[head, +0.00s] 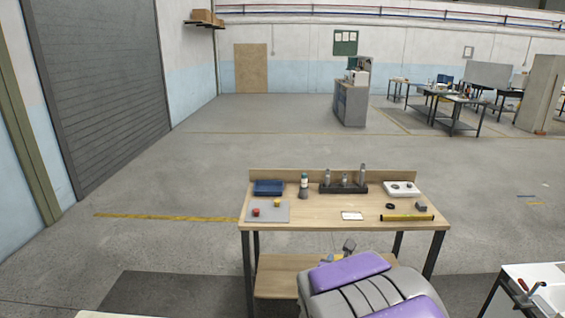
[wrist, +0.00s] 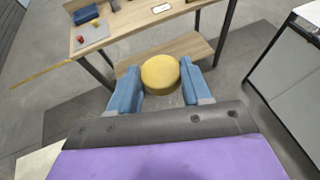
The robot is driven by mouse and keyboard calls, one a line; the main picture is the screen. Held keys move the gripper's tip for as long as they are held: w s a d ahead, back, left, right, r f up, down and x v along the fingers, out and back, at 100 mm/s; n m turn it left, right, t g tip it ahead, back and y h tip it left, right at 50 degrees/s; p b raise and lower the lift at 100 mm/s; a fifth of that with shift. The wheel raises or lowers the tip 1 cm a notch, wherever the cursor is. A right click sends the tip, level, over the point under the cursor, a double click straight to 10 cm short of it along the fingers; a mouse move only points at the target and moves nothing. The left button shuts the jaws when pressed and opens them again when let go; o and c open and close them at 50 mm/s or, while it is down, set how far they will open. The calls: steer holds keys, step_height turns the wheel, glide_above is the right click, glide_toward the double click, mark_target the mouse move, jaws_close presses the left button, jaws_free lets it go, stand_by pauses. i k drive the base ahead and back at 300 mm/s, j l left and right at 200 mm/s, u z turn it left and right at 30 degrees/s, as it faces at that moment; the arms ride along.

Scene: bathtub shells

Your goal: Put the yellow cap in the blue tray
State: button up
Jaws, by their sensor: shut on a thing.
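The yellow cap (wrist: 160,76) is round and sits between the two blue fingers of my gripper (wrist: 161,80), which is shut on it. In the head view my gripper shows only as a small, partly hidden patch near the table's front edge, above my purple and grey body. The blue tray (head: 268,187) stands at the back left of the wooden table; it also shows at the top left of the wrist view (wrist: 86,14). The cap is apart from the tray, in front of the table.
The wooden table (head: 335,213) has a grey mat (head: 270,216) with a red piece (head: 256,212) and a yellow piece (head: 277,203). A lower shelf (head: 280,277) is below.

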mark_target(269, 188)
steer(key=i, duration=1.6)
steer(key=i+j+z, duration=0.1)
steer(key=i, duration=1.45)
